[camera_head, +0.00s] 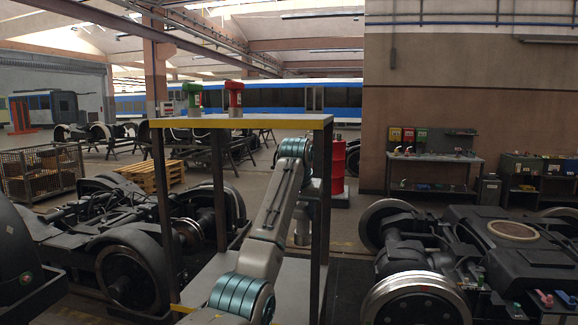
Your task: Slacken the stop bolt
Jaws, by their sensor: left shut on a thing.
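My left arm rises from the bottom centre, bends at the top beside the stand's front post, and drops to its wrist. My left gripper (302,238) points down there, behind the upper arm link and inside the stand frame. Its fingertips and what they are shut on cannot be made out. My right gripper is not in view. Another bogie (125,240) stands at left. I cannot pick out the stop bolt on either.
A tall stand with a yellow-edged top (270,122) surrounds my arm. It carries a green device (192,97) and a red one (235,97). A red drum (337,167) stands behind. A workbench (435,162) lines the back wall. Open floor lies between the drum and the bench.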

